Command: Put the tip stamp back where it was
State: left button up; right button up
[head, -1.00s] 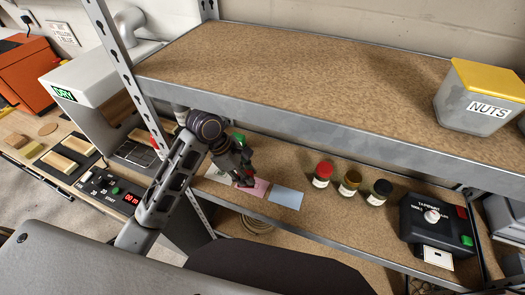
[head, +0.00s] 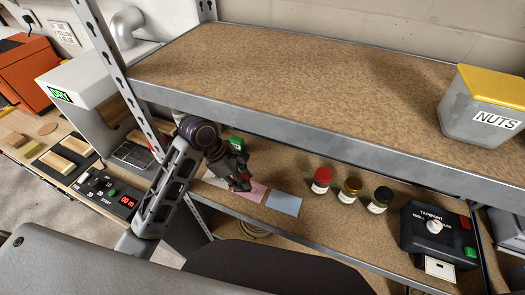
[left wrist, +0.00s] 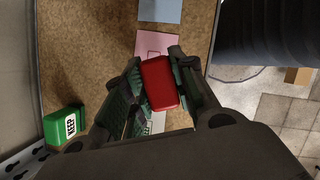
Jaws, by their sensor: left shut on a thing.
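My left gripper (head: 240,182) reaches under the upper shelf, above the lower shelf. In the left wrist view its fingers (left wrist: 158,85) are shut on a red block-shaped stamp (left wrist: 160,85); no wording shows on its visible face. The stamp is over or near the pink card (left wrist: 158,45), and I cannot tell whether it touches anything. The pink card also shows in the head view (head: 254,193). A green stamp marked KEEP (left wrist: 64,125) lies on the lower shelf beside the gripper. My right gripper is not in view.
A blue card (head: 284,204) lies right of the pink one; a pale card (head: 213,179) lies left. Jars with red (head: 322,178), gold and black lids and a black device (head: 437,232) stand further right. The upper shelf (head: 290,80) overhangs; a metal post (head: 118,72) is left.

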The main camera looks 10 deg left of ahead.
pick_arm(q)
jog(key=w+d, duration=0.1)
jog(key=w, duration=0.4)
jog(key=w+d+p, duration=0.1)
jog(key=w, duration=0.5)
jog(key=w+d+p, duration=0.1)
jog(key=w, duration=0.4)
jog(key=shift+w+d, duration=0.15)
jog(key=shift+w, duration=0.25)
jog(key=shift+f+p, duration=0.35)
jog(key=shift+f, duration=1.4)
jog(key=shift+f, duration=0.1)
jog(key=o, duration=0.8)
jog(key=shift+o, duration=0.2)
jog(key=b+v, duration=0.1)
jog(key=v, duration=0.6)
jog(key=shift+r, duration=0.35)
